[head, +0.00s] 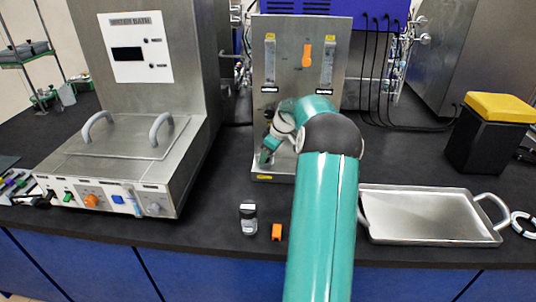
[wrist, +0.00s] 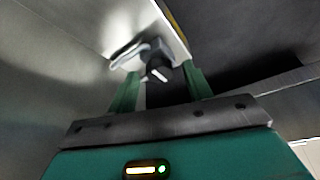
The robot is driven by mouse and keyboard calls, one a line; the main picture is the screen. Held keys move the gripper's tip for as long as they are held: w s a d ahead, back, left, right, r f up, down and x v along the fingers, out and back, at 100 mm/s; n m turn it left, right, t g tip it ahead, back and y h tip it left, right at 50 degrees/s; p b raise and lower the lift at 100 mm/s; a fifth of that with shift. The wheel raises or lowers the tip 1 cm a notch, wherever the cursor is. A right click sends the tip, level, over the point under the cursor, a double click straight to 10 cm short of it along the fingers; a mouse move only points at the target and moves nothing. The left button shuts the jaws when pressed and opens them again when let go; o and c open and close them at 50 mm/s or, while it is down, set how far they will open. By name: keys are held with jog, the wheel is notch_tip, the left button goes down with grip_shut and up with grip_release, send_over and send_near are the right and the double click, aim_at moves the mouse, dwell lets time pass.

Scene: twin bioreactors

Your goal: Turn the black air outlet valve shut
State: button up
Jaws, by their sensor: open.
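The steel bioreactor panel (head: 281,95) stands at the back middle, with my teal arm in front of it. My gripper (head: 265,157) is at the panel's lower left and is small there. In the wrist view my gripper (wrist: 158,80) is open, with two green fingers apart. A black knob with a white mark (wrist: 158,70), seemingly the air outlet valve, sits between and just beyond the fingertips, in front of a silver fitting. I cannot tell whether the fingers touch it. In the head view I cannot clearly make out this valve near my gripper.
An orange valve handle (head: 307,55) is higher on the panel, between two flow meters. A water bath (head: 130,150) stands left. A small bottle (head: 248,217) and an orange block (head: 276,232) lie near the front edge. A metal tray (head: 430,214) and a yellow-lidded black bin (head: 487,150) are right.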

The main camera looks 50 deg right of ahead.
jog(key=c, duration=1)
jog(key=shift+o, duration=0.2)
jog(key=shift+m, duration=0.3)
jog(key=m+h, duration=0.1)
jog(key=m, duration=0.3)
jog(key=shift+a+h, duration=0.35)
jog(key=shift+h, duration=0.05)
jog(key=m, duration=0.2)
jog(key=m+h, duration=0.1)
jog(key=m, duration=0.1)
jog(key=shift+w+a+m+h, duration=0.15)
jog(key=shift+m+h, duration=0.15)
jog(key=m, duration=0.2)
jog(key=m+g+h, duration=0.1)
jog(key=m, duration=0.1)
jog(key=shift+w+a+m, duration=0.15)
jog(key=shift+m, duration=0.15)
jog(key=m+g+h, duration=0.1)
jog(key=m+g, duration=0.1)
jog(key=m, duration=0.2)
jog(key=shift+w, duration=0.1)
